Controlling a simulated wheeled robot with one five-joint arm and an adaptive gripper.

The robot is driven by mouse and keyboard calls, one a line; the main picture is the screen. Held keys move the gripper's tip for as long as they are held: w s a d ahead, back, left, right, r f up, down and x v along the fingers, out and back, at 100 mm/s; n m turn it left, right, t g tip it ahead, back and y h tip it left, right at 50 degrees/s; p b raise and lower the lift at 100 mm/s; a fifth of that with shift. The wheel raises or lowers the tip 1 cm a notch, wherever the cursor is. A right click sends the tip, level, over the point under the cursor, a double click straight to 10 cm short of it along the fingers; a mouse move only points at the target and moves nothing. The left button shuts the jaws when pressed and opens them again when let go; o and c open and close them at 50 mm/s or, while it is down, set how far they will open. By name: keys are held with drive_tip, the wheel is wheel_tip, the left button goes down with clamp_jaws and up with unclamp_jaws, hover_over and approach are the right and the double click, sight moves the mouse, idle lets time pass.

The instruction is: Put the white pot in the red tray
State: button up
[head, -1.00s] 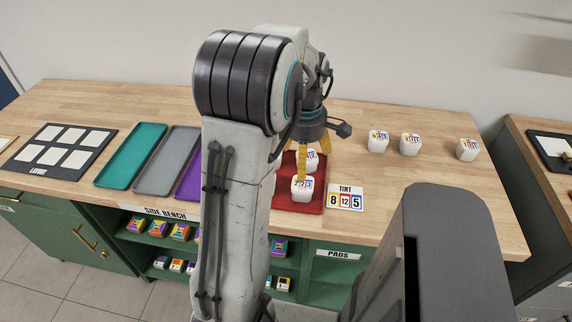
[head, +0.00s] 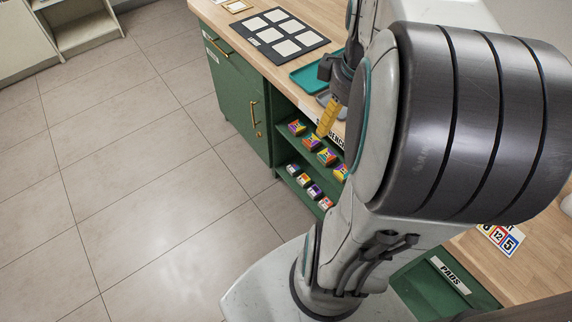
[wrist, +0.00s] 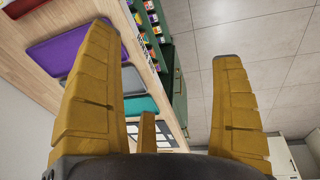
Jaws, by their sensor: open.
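My gripper (head: 330,118) is near the bench's front edge by the teal tray, pointing down, with one yellow finger clearly visible. In the wrist view my gripper (wrist: 165,45) is open, its yellow fingers wide apart with nothing between them.
A teal tray (head: 312,74) and a grey tray (wrist: 133,80) lie on the bench, with a purple tray (wrist: 50,55) beside them. A black board with white squares (head: 289,38) lies farther left. Shelves below hold colourful boxes (head: 312,143). Tiled floor (head: 150,170) at left is clear.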

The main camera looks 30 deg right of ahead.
drive_tip(key=s+a+f+t+y, duration=0.1)
drive_tip(key=s+a, duration=0.2)
drive_tip(key=a, duration=1.4)
drive_tip(key=shift+a+t+y, duration=0.25)
drive_tip(key=shift+t+y, duration=0.05)
drive_tip(key=shift+t, duration=0.1)
